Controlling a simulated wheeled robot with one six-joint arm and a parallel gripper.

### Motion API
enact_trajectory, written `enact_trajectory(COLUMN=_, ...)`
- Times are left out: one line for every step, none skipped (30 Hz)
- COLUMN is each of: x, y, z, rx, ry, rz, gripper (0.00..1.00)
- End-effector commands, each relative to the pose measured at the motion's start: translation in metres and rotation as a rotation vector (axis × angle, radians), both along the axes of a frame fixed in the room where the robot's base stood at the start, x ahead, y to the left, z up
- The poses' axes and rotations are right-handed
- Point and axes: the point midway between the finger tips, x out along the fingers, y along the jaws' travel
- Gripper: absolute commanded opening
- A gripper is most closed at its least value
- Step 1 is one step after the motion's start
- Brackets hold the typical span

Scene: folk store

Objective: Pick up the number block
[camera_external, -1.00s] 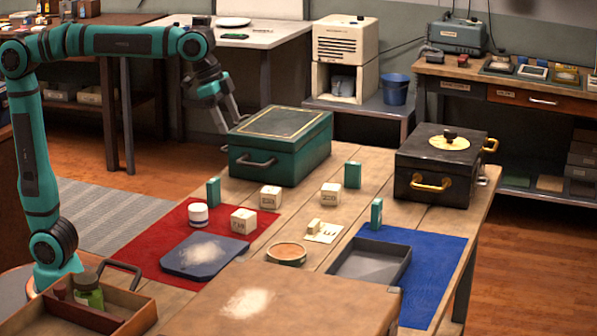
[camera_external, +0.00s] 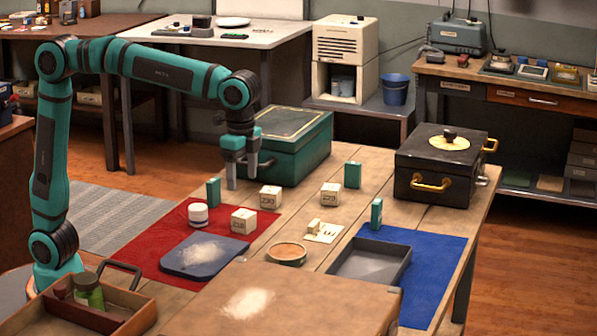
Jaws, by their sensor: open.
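Several cream blocks with dark printing stand on the wooden table. One block (camera_external: 243,221) is at the edge of the red mat, another block (camera_external: 270,197) is a little behind it, and a third block (camera_external: 330,194) is further right. The printing is too small to read surely, so I cannot tell which is the number block. My gripper (camera_external: 242,181) is open and empty, pointing down in front of the green box (camera_external: 290,150). In the picture it is above and left of the middle block, apart from it.
Green upright blocks (camera_external: 213,191) (camera_external: 352,175) (camera_external: 376,213) stand among the cream ones. A white jar (camera_external: 198,214) and blue board (camera_external: 189,263) are on the red mat (camera_external: 130,252). A grey tray (camera_external: 408,262) lies on the blue mat (camera_external: 440,262). A black box (camera_external: 418,197) stands back right.

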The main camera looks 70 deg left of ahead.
Motion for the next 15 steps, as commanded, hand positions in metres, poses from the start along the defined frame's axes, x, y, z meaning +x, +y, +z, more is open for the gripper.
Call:
enact_trajectory(x=0.000, y=0.000, z=-0.010, rx=0.002, ry=0.003, rz=0.000, gripper=0.68)
enact_trajectory(x=0.000, y=0.001, z=-0.015, rx=0.002, ry=0.003, rz=0.000, gripper=0.68)
enact_trajectory(x=0.000, y=0.000, z=-0.022, rx=0.002, ry=0.001, rz=0.000, gripper=0.68)
enact_trajectory(x=0.000, y=0.001, z=-0.027, rx=0.002, ry=0.001, rz=0.000, gripper=0.68)
enact_trajectory(x=0.000, y=0.001, z=-0.032, rx=0.002, ry=0.001, rz=0.000, gripper=0.68)
enact_trajectory(x=0.000, y=0.001, z=-0.039, rx=0.002, ry=0.001, rz=0.000, gripper=0.68)
enact_trajectory(x=0.000, y=0.001, z=-0.043, rx=0.002, ry=0.001, rz=0.000, gripper=0.68)
enact_trajectory(x=0.000, y=0.001, z=-0.047, rx=0.002, ry=0.001, rz=0.000, gripper=0.68)
enact_trajectory(x=0.000, y=0.001, z=-0.053, rx=0.001, ry=0.001, rz=0.000, gripper=0.68)
enact_trajectory(x=0.000, y=0.001, z=-0.056, rx=0.001, ry=0.001, rz=0.000, gripper=0.68)
enact_trajectory(x=0.000, y=0.001, z=-0.058, rx=0.001, ry=0.001, rz=0.000, gripper=0.68)
enact_trajectory(x=0.000, y=0.001, z=-0.061, rx=0.001, ry=0.001, rz=0.000, gripper=0.68)
enact_trajectory(x=0.000, y=0.000, z=-0.063, rx=0.000, ry=0.000, rz=0.000, gripper=0.68)
enact_trajectory(x=0.000, y=0.000, z=-0.064, rx=0.000, ry=0.000, rz=0.000, gripper=0.68)
enact_trajectory(x=0.000, y=0.000, z=-0.065, rx=-0.001, ry=-0.001, rz=0.000, gripper=0.68)
